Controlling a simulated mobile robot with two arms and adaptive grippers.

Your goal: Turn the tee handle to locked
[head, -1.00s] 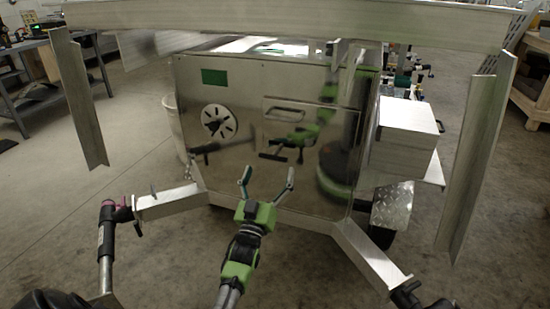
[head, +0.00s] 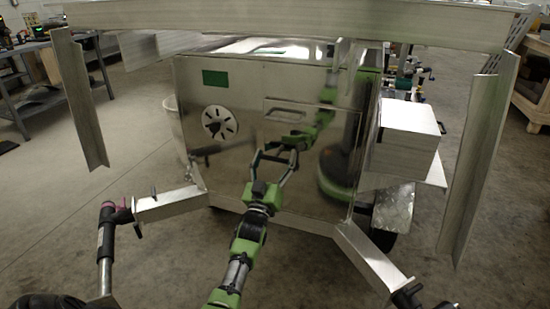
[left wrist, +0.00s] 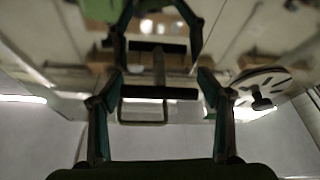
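The tee handle shows in the left wrist view as a dark bar (left wrist: 160,92) on a short stem against the polished panel, with its mirror image above it. The bar lies crosswise between my fingers, with a gap at each end. My left gripper (head: 276,152) is open at the front panel (head: 235,175) of the metal box in the head view, and its fingers largely hide the handle there. In the left wrist view my gripper (left wrist: 160,80) has its fingertips at or very near the panel. My right gripper is not in view.
A pull handle (head: 287,111) and a round slotted vent (head: 219,122) are on the same panel. A metal beam (head: 280,22) crosses above, with hanging side pieces (head: 82,100). Frame arms (head: 168,203) spread low on both sides. The floor at left is open.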

